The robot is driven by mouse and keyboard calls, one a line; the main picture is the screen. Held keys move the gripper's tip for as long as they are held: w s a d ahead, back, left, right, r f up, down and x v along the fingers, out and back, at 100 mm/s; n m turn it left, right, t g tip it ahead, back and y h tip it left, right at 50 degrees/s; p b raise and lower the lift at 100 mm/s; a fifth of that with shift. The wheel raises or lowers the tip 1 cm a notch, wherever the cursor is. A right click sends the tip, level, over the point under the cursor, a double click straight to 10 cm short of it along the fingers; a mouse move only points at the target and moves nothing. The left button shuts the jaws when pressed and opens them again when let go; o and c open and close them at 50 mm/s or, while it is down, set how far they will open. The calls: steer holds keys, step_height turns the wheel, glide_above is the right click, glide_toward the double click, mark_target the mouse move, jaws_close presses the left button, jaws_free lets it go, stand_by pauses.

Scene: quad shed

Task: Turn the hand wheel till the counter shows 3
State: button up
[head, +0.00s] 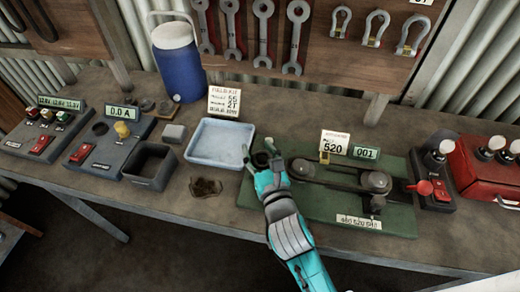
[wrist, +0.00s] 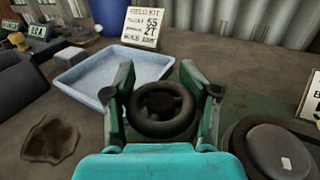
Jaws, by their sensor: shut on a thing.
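The hand wheel (wrist: 162,127) is a dark round ring with a hub, seen between my fingers in the wrist view. My gripper (wrist: 158,78) is shut on it, one finger on each side. In the head view my gripper (head: 260,153) is at the left end of the green base plate (head: 318,205) and mostly hides the wheel. The counter (head: 365,152) on the plate's back edge reads 001. A card (head: 334,145) beside it reads 520.
Two dark round pulleys (head: 374,181) and a bar lie on the plate right of my gripper.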

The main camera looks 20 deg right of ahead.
steer(key=shift+n+y, duration=0.3)
steer(key=shift+y, duration=0.2)
steer(key=o, duration=1)
steer(key=shift+c, duration=0.2)
steer(key=shift+s+a, duration=0.15)
steer(key=shift+s, duration=1.75)
steer(key=shift+s+a, duration=0.15)
steer(key=shift+s, duration=1.75)
